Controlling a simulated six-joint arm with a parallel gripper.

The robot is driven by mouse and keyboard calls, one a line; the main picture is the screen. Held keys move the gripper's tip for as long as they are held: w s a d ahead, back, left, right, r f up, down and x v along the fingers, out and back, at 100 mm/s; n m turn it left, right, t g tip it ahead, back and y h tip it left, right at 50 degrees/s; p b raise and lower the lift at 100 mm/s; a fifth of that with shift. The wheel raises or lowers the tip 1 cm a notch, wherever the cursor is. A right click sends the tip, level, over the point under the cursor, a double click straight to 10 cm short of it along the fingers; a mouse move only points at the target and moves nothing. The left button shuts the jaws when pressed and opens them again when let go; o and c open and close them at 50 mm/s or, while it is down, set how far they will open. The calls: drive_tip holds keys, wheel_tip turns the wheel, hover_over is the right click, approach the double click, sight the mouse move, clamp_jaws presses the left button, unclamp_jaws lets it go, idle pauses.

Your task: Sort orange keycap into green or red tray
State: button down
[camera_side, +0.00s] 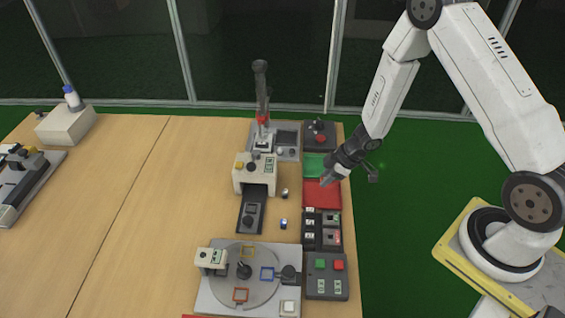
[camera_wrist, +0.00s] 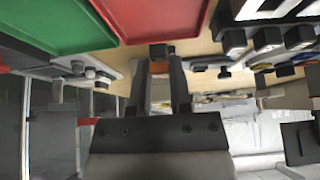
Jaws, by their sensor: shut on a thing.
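My gripper (camera_side: 327,181) is over the red tray (camera_side: 320,198), close to its edge with the green tray (camera_side: 312,167). In the wrist view, my gripper (camera_wrist: 161,88) is shut on the orange keycap (camera_wrist: 160,67), of which only a small orange patch shows between the fingers. The keycap cannot be made out in the side view. The wrist view shows the red tray (camera_wrist: 150,18) ahead of the fingertips and the green tray (camera_wrist: 50,25) to its left. No keycap is seen in the visible parts of either tray.
Dark switch boxes (camera_side: 322,230) stand just in front of the red tray. A control box with a red button (camera_side: 319,137) stands behind the green tray. A press-like device (camera_side: 255,173) is to the left, and a round turntable (camera_side: 243,275) is nearer. The table's left middle is clear.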

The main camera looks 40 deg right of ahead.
sight(317, 195)
drive_tip(key=shift+f, duration=1.45)
drive_tip(key=shift+f, duration=0.8)
idle(1.6)
drive_tip(key=shift+c, duration=2.4)
unclamp_jaws()
drive_tip(key=shift+r, duration=0.15)
drive_tip(key=shift+r, duration=2.85)
drive_tip(key=shift+r, duration=0.1)
